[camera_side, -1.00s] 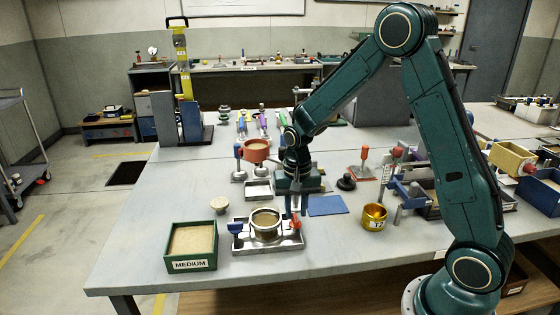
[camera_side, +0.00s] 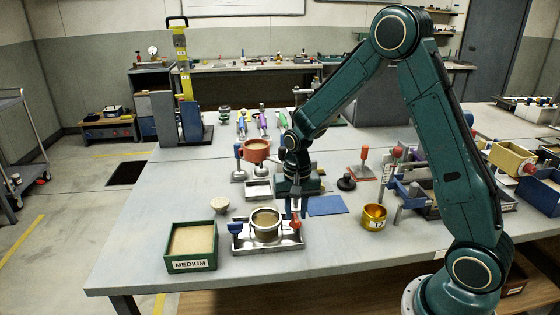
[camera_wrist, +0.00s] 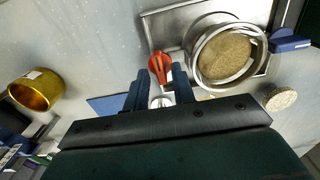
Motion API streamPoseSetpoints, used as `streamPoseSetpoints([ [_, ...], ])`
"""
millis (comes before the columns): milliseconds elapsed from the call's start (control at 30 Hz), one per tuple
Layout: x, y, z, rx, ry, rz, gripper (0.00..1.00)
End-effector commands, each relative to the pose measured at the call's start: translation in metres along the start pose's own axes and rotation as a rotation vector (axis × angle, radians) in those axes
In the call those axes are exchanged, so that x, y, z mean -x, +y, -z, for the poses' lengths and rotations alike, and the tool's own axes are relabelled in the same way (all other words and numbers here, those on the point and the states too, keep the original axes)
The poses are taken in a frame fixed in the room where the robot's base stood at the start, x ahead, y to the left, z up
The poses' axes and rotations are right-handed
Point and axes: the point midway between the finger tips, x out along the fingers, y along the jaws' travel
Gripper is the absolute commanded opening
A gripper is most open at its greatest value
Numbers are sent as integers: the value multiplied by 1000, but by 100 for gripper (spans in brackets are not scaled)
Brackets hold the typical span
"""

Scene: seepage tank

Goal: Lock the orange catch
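The orange catch (camera_side: 296,225) is at the right side of a metal tray fixture (camera_side: 268,243) that holds a round ring of tan material (camera_side: 265,220). The wrist view shows the catch (camera_wrist: 160,66) with its rounded handle. My gripper (camera_side: 295,212) points down over the catch. In the wrist view my gripper's fingers (camera_wrist: 160,82) are apart, with the near part of the catch between their tips. I cannot tell whether either finger touches it. A blue catch (camera_side: 235,228) is on the opposite side of the ring and also shows in the wrist view (camera_wrist: 290,43).
A green box labelled MEDIUM (camera_side: 192,243) stands left of the fixture. A gold cup (camera_side: 374,217) and a blue mat (camera_side: 327,205) lie to the right. A red-orange pan (camera_side: 255,152) on a stand is behind. The table front is clear.

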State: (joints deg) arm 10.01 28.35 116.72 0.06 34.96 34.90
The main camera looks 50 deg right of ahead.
Motion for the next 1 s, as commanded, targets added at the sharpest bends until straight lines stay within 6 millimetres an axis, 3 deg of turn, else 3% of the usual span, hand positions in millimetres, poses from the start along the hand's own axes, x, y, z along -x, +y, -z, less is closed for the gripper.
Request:
streamPoseSetpoints([
  [1000, -22, 0, 0, 0, 0, 0, 25],
])
